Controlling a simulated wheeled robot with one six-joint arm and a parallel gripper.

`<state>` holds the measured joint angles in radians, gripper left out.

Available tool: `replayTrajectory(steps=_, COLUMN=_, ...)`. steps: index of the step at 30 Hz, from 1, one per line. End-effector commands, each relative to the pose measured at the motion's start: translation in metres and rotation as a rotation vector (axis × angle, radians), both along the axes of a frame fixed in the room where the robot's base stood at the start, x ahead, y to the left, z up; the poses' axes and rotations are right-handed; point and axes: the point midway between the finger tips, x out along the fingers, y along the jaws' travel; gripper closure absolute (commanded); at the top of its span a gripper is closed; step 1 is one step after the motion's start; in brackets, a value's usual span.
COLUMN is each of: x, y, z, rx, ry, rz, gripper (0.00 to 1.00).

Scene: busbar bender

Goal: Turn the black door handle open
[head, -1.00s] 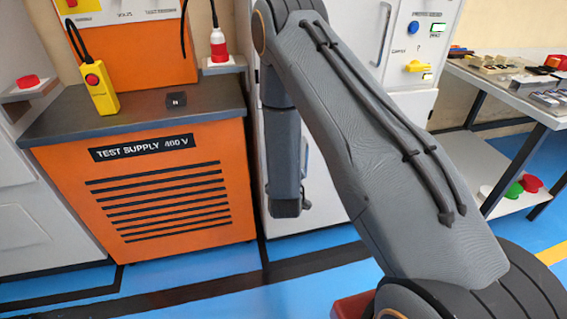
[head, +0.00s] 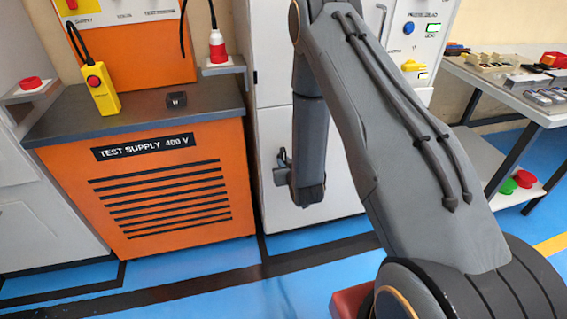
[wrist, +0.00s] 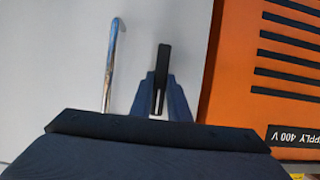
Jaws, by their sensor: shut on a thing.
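The black door handle (wrist: 164,54) is a slim dark bar on the pale cabinet door (wrist: 60,60) in the wrist view. My gripper (wrist: 161,82) has its two blue-grey fingers shut around it, with the bar's far end standing out beyond the fingertips. In the head view my wrist hangs in front of the white door (head: 345,190). A small dark part shows at the wrist's left, and I cannot tell whether it is handle or gripper.
A silver rod (wrist: 112,62) stands on the door beside the handle. The orange test supply cabinet (head: 160,225) is close to the left of the door in the head view. A bench (head: 520,100) with parts stands at the right.

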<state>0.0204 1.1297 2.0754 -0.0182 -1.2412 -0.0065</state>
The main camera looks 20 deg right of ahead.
Motion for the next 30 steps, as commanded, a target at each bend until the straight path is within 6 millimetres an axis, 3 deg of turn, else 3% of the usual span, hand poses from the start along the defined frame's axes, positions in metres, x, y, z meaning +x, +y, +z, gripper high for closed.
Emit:
replayTrajectory(steps=15, x=0.0028, y=-0.0029, z=0.0000, rx=0.021, ry=-0.003, rz=-0.007, gripper=1.00)
replayTrajectory(steps=16, x=0.0028, y=-0.0028, z=0.0000, rx=0.021, ry=-0.003, rz=-0.007, gripper=0.83)
replayTrajectory(steps=19, x=0.0029, y=-0.0022, z=0.0002, rx=0.021, ry=-0.004, rz=-0.005, gripper=0.66)
replayTrajectory(steps=30, x=0.0038, y=0.0033, z=0.0020, rx=0.020, ry=-0.008, rz=0.006, gripper=0.66)
